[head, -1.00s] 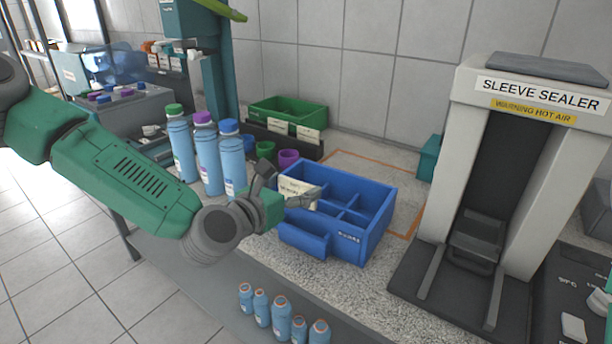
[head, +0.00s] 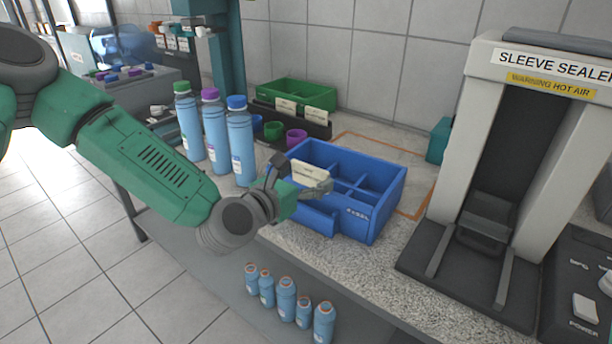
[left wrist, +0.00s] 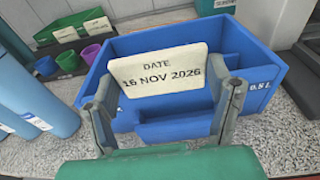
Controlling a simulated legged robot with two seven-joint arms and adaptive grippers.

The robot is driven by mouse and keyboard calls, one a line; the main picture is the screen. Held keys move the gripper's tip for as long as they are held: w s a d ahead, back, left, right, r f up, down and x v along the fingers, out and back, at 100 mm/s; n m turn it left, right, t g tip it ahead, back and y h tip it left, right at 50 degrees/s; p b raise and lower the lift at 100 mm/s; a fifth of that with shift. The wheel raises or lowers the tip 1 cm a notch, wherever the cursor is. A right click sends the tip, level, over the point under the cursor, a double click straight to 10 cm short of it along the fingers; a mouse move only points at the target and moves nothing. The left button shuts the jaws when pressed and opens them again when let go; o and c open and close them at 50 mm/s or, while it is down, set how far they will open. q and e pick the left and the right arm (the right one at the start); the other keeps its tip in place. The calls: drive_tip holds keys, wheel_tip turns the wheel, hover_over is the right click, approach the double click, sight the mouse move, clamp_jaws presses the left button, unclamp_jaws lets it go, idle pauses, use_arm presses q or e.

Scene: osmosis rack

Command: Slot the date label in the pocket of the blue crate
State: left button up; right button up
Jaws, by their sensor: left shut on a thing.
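The date label is a cream card (head: 309,173) reading "DATE 16 NOV 2026" in the left wrist view (left wrist: 163,72). My left gripper (head: 318,188) is shut on it, with one finger at each side edge in the left wrist view (left wrist: 163,96). The label is upright, slightly tilted. The blue crate (head: 376,217) is on the bench and has several compartments. Its pocket (head: 316,221) juts from the front wall and also shows in the left wrist view (left wrist: 180,129). The label appears above the pocket; I cannot tell whether they touch. My right gripper is out of view.
Tall blue bottles (head: 215,135) stand left of the crate, close to my left arm. Behind are small cups (head: 296,136) and a green crate (head: 296,94) with cream labels. The sleeve sealer (head: 450,240) stands at the right. Small bottles (head: 286,298) are below the bench's front edge.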

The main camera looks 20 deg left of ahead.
use_arm(q)
drive_tip(key=shift+d+f, duration=0.3)
drive_tip(key=shift+d, duration=0.2)
drive_tip(key=shift+s+d, duration=0.1)
drive_tip(key=shift+d, duration=0.15)
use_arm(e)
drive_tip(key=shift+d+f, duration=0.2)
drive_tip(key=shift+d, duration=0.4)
use_arm(q)
drive_tip(key=shift+a, duration=0.1)
drive_tip(key=shift+s+a, duration=0.25)
drive_tip(key=shift+a, duration=0.15)
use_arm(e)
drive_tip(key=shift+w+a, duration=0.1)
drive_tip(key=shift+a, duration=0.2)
use_arm(q)
drive_tip(key=shift+d+r, duration=0.15)
drive_tip(key=shift+r, duration=0.05)
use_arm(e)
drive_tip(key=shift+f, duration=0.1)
use_arm(q)
drive_tip(key=shift+f, duration=0.1)
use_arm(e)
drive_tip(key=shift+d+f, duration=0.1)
use_arm(q)
drive_tip(key=shift+f+b, duration=2.15)
drive_tip(key=shift+b, duration=0.1)
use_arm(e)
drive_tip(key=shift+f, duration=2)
